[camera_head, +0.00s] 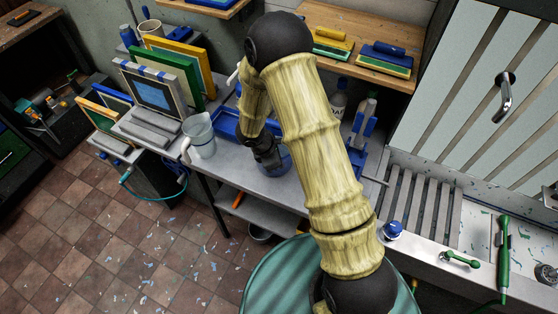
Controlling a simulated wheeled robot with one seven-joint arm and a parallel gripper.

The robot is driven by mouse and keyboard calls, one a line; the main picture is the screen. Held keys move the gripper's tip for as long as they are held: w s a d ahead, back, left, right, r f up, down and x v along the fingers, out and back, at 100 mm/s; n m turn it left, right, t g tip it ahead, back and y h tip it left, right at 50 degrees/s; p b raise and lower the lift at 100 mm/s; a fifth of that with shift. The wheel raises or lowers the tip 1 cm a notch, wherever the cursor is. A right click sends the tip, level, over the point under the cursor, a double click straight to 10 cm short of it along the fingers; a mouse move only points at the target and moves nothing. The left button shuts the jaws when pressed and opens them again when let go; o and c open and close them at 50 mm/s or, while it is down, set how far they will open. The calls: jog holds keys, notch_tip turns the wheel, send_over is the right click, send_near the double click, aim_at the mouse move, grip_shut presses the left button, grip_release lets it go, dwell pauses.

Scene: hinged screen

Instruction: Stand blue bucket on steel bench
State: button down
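My gripper (267,160) is at the end of my bent arm, pointing down over the steel bench (232,172). A blue rounded thing (285,163), likely the blue bucket, shows directly at and below the fingers. It is mostly covered by my gripper and arm. I cannot tell whether the fingers are closed on it, or whether it touches the bench top. The grey bench runs behind my arm, with a lower shelf (258,214) under it.
A pale jug (199,136) stands left of my gripper, near the bench's front edge. A blue tray (228,124) lies behind it. Framed screens (165,72) stand at the left. A slatted drain (425,200) and a green-handled tool (502,250) are at the right.

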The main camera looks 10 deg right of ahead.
jog(key=shift+w+d+f, duration=0.1)
jog(key=shift+w+f, duration=0.05)
jog(key=shift+f, duration=0.05)
jog(key=shift+f, duration=0.1)
jog(key=c, duration=1.6)
grip_release()
jog(key=shift+c, duration=0.2)
jog(key=b+v, duration=0.1)
jog(key=v, duration=1.1)
